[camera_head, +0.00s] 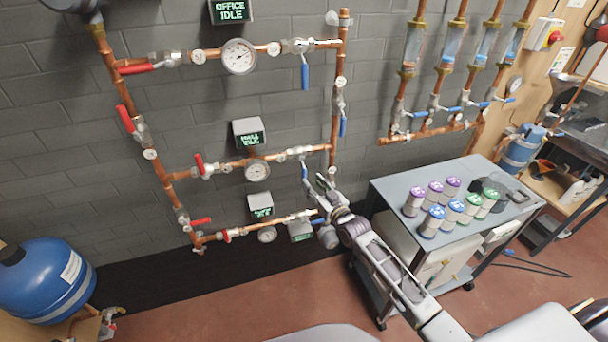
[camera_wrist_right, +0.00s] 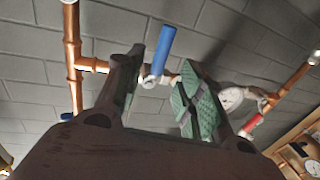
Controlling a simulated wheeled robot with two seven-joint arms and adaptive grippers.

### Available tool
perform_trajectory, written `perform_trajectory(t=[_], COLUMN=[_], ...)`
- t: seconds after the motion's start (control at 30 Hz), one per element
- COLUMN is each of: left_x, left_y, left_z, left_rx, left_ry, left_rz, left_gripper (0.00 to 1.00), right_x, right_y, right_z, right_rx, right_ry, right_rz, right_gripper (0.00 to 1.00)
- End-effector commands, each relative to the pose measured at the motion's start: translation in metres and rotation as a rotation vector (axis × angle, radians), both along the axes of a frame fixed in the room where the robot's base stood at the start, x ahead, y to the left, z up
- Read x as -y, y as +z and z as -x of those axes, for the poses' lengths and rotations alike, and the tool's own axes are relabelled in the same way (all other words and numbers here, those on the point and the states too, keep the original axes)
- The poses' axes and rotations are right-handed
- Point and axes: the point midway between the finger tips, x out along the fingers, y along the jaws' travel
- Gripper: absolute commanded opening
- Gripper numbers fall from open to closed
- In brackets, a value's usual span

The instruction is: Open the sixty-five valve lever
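Several valve levers with blue or red handles sit on the copper pipe frame on the wall. No label reading sixty-five is legible. My right gripper (camera_head: 322,184) is open beside the right end of the middle pipe. A blue lever (camera_head: 304,171) hangs there, just left of the fingers. In the right wrist view, the open gripper (camera_wrist_right: 163,78) has a blue lever (camera_wrist_right: 160,48) showing in the gap between its fingers, nearer the left finger. I cannot tell whether they touch. My left gripper is not in view.
A grey trolley (camera_head: 385,187) with several coloured-lid cans stands right of my right arm. Dial gauges (camera_head: 257,172) and small display boxes (camera_head: 248,132) sit along the pipes. A blue tank (camera_head: 45,280) is at lower left. The floor below the pipes is clear.

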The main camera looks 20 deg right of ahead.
Motion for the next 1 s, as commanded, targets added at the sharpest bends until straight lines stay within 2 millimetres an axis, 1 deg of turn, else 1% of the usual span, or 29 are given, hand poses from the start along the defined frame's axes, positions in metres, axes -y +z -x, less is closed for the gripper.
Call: perform_trajectory(t=[0.7, 1.0], left_x=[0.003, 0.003], left_y=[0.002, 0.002], left_z=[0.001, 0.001], left_rx=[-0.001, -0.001], left_ry=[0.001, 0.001], left_rz=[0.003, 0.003], left_gripper=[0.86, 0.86], right_x=[-0.013, -0.016], right_y=[0.001, 0.000], right_z=[-0.054, -0.068], right_rx=[0.001, 0.000], right_ry=[0.000, 0.000], right_rz=[0.000, 0.000], right_gripper=[0.38, 0.38])
